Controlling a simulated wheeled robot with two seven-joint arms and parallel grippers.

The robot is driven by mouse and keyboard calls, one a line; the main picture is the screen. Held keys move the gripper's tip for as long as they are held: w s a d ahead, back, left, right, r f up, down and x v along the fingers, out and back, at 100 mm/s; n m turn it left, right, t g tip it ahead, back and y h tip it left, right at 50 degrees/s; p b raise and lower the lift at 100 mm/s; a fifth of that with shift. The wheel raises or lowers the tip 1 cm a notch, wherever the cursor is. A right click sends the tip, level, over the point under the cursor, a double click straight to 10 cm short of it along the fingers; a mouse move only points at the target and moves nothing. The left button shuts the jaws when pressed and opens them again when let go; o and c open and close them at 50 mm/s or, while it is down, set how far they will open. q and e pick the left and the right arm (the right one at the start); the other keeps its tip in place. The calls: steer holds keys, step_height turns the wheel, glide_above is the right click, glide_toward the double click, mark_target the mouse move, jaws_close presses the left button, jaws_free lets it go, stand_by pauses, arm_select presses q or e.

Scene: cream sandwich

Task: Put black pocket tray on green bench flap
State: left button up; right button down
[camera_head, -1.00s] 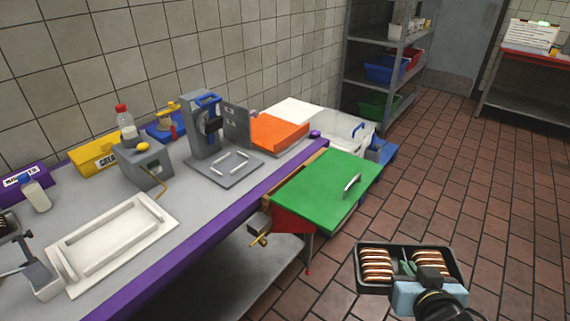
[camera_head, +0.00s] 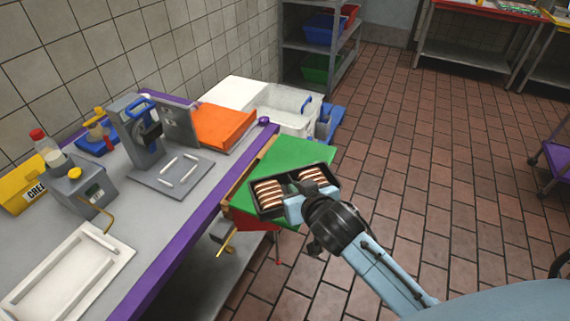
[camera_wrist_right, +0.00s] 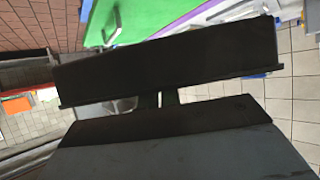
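The black pocket tray (camera_head: 291,208) has two pockets holding brown-and-cream striped sandwiches. My right gripper (camera_head: 296,204) is shut on the near side of the tray. In the head view the tray overlaps the near right part of the green bench flap (camera_head: 291,156); whether it touches cannot be told there. In the right wrist view the tray's dark wall (camera_wrist_right: 165,62) fills the middle, with the green flap (camera_wrist_right: 150,18) beyond it. The flap's handle is hidden behind the tray in the head view. My left gripper is not in view.
A grey bench with a purple edge (camera_head: 190,224) runs along the left. On it stand a grey press (camera_head: 140,135), a white tray (camera_head: 65,280) and an orange board (camera_head: 223,126). A white bin (camera_head: 287,105) stands behind the flap.

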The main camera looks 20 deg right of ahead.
steer(key=shift+w+d, duration=0.1)
steer(key=shift+w, duration=0.05)
step_height(320, 180, down, 10)
steer(key=shift+r+b, duration=0.1)
steer(key=shift+b, duration=0.7)
steer(key=shift+f, duration=0.2)
steer(key=c, duration=1.6)
jaws_free()
